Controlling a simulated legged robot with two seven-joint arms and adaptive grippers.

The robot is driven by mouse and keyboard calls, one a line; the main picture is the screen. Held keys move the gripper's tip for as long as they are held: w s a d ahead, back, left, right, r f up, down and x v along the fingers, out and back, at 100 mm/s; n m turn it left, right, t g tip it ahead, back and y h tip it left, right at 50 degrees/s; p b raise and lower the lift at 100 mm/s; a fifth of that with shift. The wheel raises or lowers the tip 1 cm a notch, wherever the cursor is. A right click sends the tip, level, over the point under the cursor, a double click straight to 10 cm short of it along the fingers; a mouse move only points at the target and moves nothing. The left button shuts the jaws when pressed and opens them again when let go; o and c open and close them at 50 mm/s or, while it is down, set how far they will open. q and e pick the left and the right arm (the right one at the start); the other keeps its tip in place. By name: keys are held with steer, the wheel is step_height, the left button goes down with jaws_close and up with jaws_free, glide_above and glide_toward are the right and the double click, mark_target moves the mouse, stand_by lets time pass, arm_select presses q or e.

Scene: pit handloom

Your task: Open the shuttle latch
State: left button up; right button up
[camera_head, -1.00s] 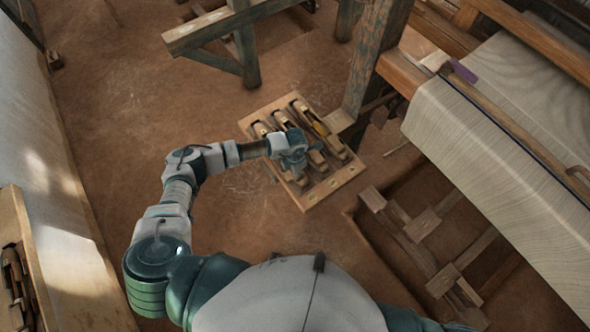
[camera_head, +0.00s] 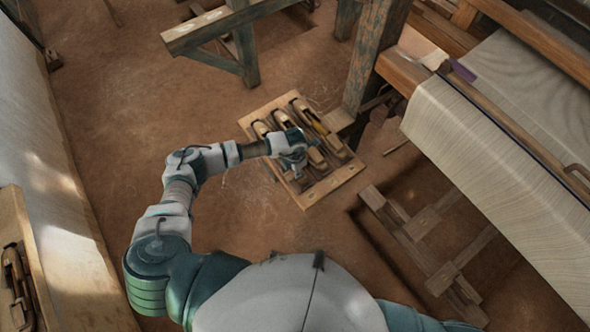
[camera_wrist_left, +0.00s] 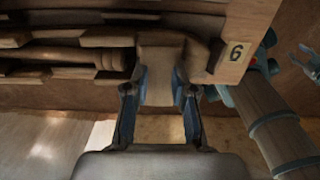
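A wooden tray (camera_head: 338,186) on the floor holds three boat-shaped shuttles (camera_head: 308,113) side by side. My left gripper (camera_head: 297,171) is over the near-left part of the tray, and my wrist hides part of the shuttles. In the left wrist view my left gripper's two fingers (camera_wrist_left: 163,92) stand apart, one on each side of a wooden block (camera_wrist_left: 160,52). Whether they press on it I cannot tell. I cannot make out the latch. My right gripper is not in the head view.
A loom post (camera_head: 371,60) rises just behind the tray. The cloth-covered loom beam (camera_head: 480,160) is to the right, above a pit with wooden treadles (camera_head: 425,225). A bench (camera_head: 215,28) stands at the back. The floor left of the tray is clear.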

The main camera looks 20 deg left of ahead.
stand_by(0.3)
arm_select(q)
steer(key=shift+r, duration=3.95)
